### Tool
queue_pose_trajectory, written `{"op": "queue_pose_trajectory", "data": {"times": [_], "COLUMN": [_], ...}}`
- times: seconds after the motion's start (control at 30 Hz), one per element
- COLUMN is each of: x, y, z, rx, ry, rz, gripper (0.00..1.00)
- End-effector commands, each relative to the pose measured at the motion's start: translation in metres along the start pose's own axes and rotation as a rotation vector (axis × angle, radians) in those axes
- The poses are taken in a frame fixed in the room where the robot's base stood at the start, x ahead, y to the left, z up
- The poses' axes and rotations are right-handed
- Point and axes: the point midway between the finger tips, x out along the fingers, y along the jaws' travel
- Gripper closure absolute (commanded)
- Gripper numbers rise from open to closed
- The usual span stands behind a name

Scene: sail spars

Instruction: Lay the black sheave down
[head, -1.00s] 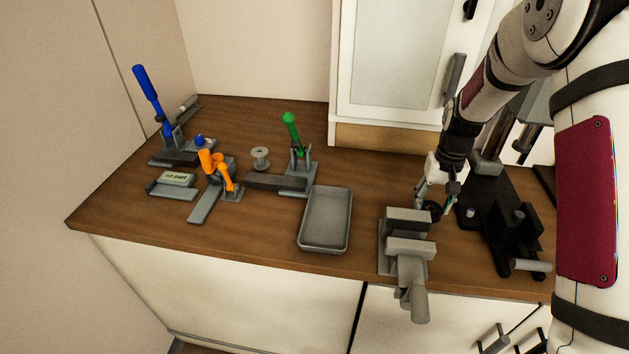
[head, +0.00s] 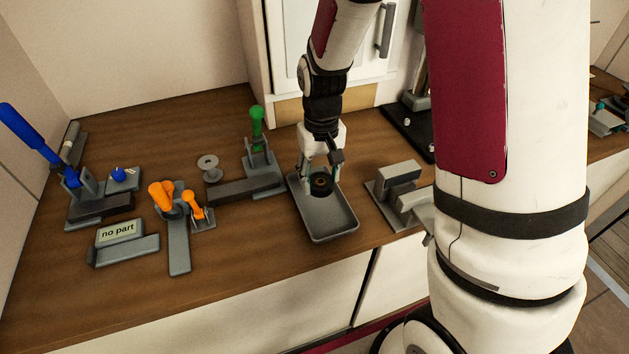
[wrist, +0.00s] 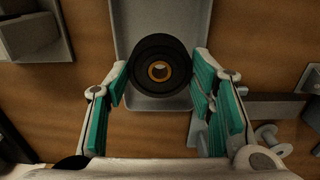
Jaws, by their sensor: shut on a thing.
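The black sheave (head: 320,185) is a round black wheel with a brass-coloured bore. It also shows in the wrist view (wrist: 146,50), flat side facing the camera. My gripper (head: 320,177) points down and is shut on the sheave, with a teal-padded finger on either side of it in the wrist view (wrist: 160,72). The sheave is at the back half of the grey tray (head: 333,222), inside its outline. I cannot tell whether it touches the tray floor. The front half of the tray is empty.
A grey vise (head: 398,185) stands right of the tray. Left are a green-handled clamp (head: 258,150), a pale spool (head: 209,167), an orange clamp (head: 172,200), a blue-handled clamp (head: 75,185) and a "no part" sign (head: 118,231). Bare wood lies along the front left.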

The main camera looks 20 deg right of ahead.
Motion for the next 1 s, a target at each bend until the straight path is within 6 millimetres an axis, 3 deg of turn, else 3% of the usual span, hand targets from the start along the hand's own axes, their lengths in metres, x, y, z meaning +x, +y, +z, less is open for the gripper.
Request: {"op": "queue_pose_trajectory", "data": {"times": [0.47,0.9,1.0], "x": [0.0,0.038,0.035], "y": [0.0,0.0,0.0], "z": [0.002,0.001,0.001], "rx": [0.0,0.0,0.0], "ry": [-0.001,-0.002,0.0], "rz": [0.0,0.0,0.0], "gripper": [0.74,0.74,0.74]}}
